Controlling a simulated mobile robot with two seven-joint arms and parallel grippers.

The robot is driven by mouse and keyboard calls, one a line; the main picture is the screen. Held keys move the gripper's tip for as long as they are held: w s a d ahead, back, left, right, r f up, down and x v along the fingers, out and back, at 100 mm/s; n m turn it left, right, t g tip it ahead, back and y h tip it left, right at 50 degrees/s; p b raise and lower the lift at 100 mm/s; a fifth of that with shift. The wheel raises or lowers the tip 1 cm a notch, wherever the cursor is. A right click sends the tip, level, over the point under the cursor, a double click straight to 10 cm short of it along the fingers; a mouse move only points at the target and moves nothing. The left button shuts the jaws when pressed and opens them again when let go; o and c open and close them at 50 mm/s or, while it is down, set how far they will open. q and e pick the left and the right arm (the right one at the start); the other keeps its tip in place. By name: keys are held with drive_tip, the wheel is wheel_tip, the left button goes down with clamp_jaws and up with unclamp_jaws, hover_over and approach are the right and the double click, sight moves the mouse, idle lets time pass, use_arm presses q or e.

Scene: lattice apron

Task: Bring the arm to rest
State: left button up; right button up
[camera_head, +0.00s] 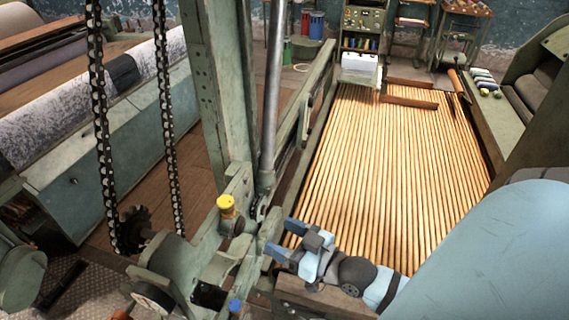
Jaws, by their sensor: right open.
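My right gripper (282,238) shows low in the middle of the head view, at the end of my light blue right arm. Its two blue fingers point left and are apart, with nothing between them. It is above the near left corner of the slatted wooden bed (385,190), beside a green machine frame (225,90). My left gripper is not in view.
Chains (98,130) hang at the left. A green side bench (490,130) runs along the right. The slatted bed is mostly clear.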

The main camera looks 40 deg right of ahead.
idle(0.5)
drive_tip(key=s+a+f+g, duration=0.1)
drive_tip(key=a+f+g, duration=0.1)
drive_tip(key=f, duration=0.4)
drive_tip(key=s+a+f+g+h, duration=0.1)
drive_tip(key=s+a+f+g, duration=0.1)
drive_tip(key=f, duration=0.5)
drive_tip(key=s+a+f+g, duration=0.2)
drive_tip(key=a+f, duration=0.2)
drive_tip(key=f, duration=0.2)
drive_tip(key=shift+a+f+p, duration=0.25)
drive_tip(key=shift+f+p, duration=0.1)
drive_tip(key=shift+p, duration=0.1)
